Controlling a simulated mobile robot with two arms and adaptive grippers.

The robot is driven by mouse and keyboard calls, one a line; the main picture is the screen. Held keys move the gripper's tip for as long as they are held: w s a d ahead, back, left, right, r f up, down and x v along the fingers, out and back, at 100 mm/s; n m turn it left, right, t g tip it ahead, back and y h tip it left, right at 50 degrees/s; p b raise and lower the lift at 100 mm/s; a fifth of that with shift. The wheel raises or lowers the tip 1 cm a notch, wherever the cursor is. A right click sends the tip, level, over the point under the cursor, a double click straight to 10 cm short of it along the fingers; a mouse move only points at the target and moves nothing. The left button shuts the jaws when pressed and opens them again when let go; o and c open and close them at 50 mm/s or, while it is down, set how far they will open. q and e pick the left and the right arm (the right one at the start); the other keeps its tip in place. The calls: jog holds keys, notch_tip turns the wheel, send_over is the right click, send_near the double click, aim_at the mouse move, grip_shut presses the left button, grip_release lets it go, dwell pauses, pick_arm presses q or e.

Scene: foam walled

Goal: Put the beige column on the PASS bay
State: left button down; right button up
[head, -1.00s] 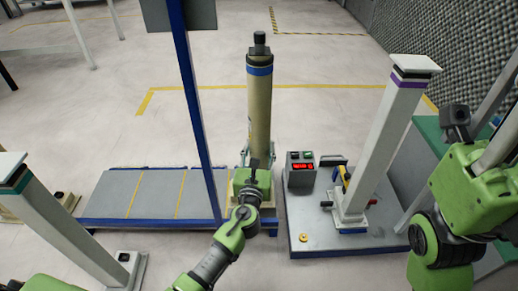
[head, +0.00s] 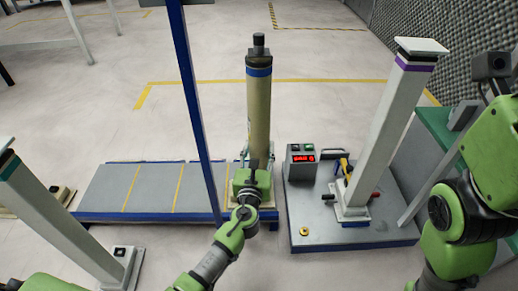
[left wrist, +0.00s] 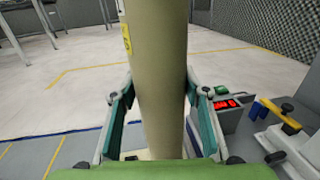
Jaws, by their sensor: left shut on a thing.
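The beige column (head: 258,115) stands upright in the middle of the head view, with a blue band and a dark cap on top. It also fills the middle of the left wrist view (left wrist: 155,75). My left gripper (head: 255,168) is shut on its lower part, with one teal-padded finger on each side in the left wrist view (left wrist: 158,125). The column's foot is mostly hidden behind my left arm, so I cannot tell whether it touches anything. No PASS label is readable. My right gripper is out of view; only its green arm shows.
A low grey platform (head: 105,185) with yellow dividing lines and a blue edge lies left, with a blue post (head: 195,100) at its right. A grey base (head: 305,225) at right carries a red-display box (head: 301,165) and a white purple-banded column (head: 388,125). A teal-banded column (head: 50,215) stands front left.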

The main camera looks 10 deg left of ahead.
pick_arm(q)
jog(key=shift+r, duration=0.25)
jog(key=c, duration=1.2)
grip_release()
jog(key=shift+f, duration=0.25)
